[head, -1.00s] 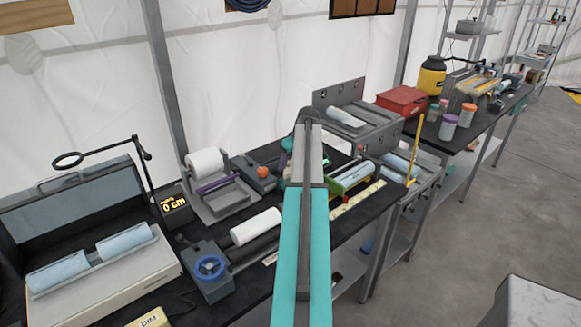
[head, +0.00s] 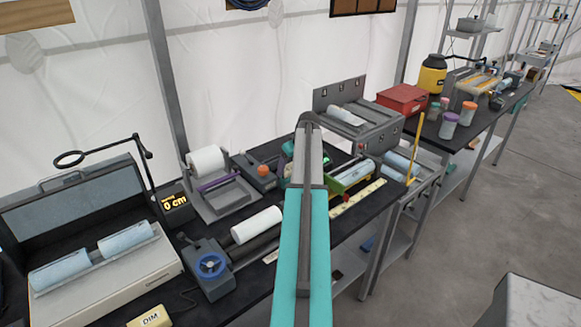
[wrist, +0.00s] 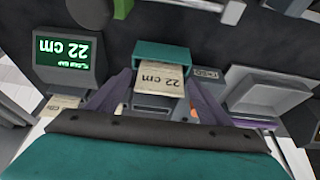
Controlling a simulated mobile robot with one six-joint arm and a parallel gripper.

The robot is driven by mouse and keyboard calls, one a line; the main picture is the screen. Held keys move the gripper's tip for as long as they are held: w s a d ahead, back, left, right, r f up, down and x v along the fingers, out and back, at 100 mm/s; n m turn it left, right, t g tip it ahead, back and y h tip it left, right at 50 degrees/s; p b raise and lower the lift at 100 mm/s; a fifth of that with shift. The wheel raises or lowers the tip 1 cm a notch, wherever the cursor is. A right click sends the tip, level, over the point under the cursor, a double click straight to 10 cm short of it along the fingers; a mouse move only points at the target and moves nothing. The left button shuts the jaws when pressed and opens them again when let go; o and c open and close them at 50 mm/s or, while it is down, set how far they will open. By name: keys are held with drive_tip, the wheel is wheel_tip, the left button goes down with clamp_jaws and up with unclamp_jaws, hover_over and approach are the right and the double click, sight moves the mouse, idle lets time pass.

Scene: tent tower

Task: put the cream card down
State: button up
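A cream card (wrist: 161,78) printed "22 cm" shows in the middle of the wrist view, upside down to me. Its far end lies under or in a teal-topped piece (wrist: 161,52). My gripper (wrist: 160,76) has its two purple-grey fingers apart, one on each side of the card and teal piece. I see grey between the fingers and the card's near part; contact at the tips is not clear. In the head view my arm hides the card and most of the gripper.
A green-lit display (wrist: 65,52) reads "22 cm", with another cream slip (wrist: 62,103) below it. A grey tray-like unit (wrist: 268,95) stands at the right. In the head view, the black bench holds a roll stand (head: 207,160), a blue-handwheel device (head: 210,266) and a green-ended roller unit (head: 352,172).

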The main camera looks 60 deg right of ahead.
drive_tip(key=b+v, duration=0.3)
drive_tip(key=v, duration=0.9)
drive_tip(key=shift+r, duration=0.2)
idle(1.1)
